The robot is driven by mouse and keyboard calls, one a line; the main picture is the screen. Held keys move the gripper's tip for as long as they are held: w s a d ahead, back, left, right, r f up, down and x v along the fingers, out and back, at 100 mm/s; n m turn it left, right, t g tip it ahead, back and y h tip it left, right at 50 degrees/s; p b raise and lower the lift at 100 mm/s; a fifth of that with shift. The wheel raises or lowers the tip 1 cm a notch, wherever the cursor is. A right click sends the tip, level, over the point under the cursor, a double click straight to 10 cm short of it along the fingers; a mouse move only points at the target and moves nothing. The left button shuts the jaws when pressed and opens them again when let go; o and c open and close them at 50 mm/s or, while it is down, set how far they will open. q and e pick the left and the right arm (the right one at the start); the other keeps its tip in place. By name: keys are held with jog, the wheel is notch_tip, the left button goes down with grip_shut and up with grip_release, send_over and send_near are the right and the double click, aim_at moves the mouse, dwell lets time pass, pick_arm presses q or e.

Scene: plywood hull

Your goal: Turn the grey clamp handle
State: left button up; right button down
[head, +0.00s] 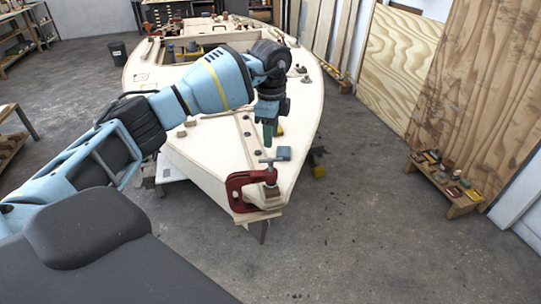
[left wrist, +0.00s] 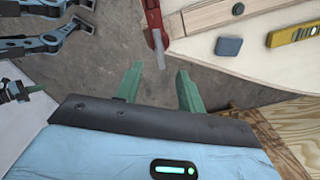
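A red clamp (head: 240,186) grips the bow tip of the plywood hull (head: 215,148). Its grey handle (head: 268,161) sits on top, a short bar across the screw. In the left wrist view the red clamp (left wrist: 152,14) is at the top edge, with a grey bar (left wrist: 160,50) pointing down from it. My left gripper (head: 268,134) hangs over the deck, just beyond the handle in the head view. Its green fingers (left wrist: 158,88) are apart with nothing between them, and the grey bar lies beyond the gap.
A blue-grey block (head: 284,153) lies on the deck beside the clamp handle. A yellow level (left wrist: 292,35) lies further along the deck. A low wooden bench (head: 445,187) with small items stands at right.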

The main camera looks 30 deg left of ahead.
aim_at(271, 159)
pick_arm(q)
jog(key=shift+f, duration=3.9)
jog(key=shift+c, duration=0.5)
